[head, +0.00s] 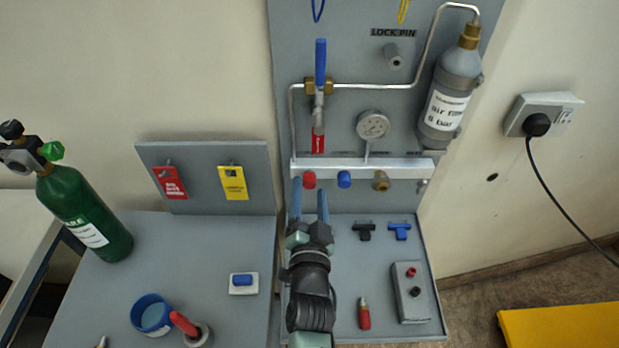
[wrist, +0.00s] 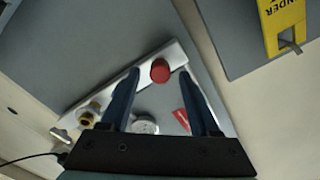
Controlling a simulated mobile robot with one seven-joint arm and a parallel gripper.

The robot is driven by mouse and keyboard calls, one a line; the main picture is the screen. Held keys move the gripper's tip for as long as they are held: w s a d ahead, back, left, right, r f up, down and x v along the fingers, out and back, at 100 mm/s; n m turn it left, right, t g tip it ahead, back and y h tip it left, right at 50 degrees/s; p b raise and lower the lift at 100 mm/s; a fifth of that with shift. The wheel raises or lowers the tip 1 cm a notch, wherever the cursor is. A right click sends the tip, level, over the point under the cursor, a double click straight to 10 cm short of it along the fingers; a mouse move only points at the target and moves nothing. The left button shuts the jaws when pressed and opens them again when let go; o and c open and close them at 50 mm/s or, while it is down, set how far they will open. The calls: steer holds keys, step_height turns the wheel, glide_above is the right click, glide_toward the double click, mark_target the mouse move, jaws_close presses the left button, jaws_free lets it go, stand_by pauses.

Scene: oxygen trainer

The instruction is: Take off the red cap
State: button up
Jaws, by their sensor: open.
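The red cap (head: 309,180) sits on the left end of the silver manifold bar (head: 330,168) on the grey panel. In the wrist view the red cap (wrist: 160,70) shows between and beyond the two blue fingers. My gripper (head: 310,190) is open, its fingers pointing toward the bar just below the cap in the head view. In the wrist view my gripper (wrist: 158,80) is empty, and I see no finger touching the cap. The exact gap to the cap cannot be told.
A blue cap (head: 344,179) and a brass fitting (head: 381,181) sit right of the red cap. The lower tray holds black and blue T-shaped pieces (head: 399,231). A green cylinder (head: 85,213) stands left.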

steer(key=shift+s, duration=0.5)
steer(key=m, duration=0.3)
steer(key=shift+m, duration=0.3)
steer(key=shift+m, duration=1.7)
steer(key=m, duration=0.3)
